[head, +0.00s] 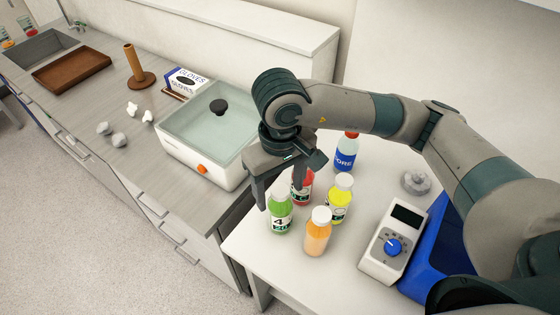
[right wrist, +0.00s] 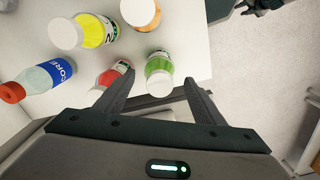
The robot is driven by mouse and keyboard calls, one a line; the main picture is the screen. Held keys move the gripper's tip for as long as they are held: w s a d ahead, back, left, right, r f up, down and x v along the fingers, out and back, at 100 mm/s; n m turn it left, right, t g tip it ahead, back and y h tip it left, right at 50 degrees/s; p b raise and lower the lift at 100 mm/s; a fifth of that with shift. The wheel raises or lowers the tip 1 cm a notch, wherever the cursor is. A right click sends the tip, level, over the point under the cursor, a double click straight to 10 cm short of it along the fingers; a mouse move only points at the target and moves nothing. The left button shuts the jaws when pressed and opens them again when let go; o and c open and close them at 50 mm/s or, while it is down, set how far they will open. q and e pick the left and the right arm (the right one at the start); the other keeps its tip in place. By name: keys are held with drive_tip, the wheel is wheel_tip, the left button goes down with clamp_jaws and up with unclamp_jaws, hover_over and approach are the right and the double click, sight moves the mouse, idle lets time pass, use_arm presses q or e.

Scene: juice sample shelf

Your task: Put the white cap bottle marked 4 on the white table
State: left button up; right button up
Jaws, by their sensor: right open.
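The green bottle marked 4 (head: 280,219), with a white cap, stands upright on the white table (head: 252,247) near its left edge. My right gripper (head: 280,197) is just above and behind it, pointing down, with its fingers apart. My left gripper is not seen.
Close by stand a red bottle (head: 302,190), a yellow bottle (head: 339,203), an orange bottle (head: 317,236) and a blue-labelled bottle (head: 346,153). A device with a blue dial (head: 393,243) is to the right. A water bath (head: 208,130) sits on the grey counter. The table's front-left corner is clear.

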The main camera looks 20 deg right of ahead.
wheel_tip(320, 180, up, 9)
drive_tip(key=b, duration=0.3)
drive_tip(key=shift+f, duration=0.2)
drive_tip(key=shift+r, duration=0.7)
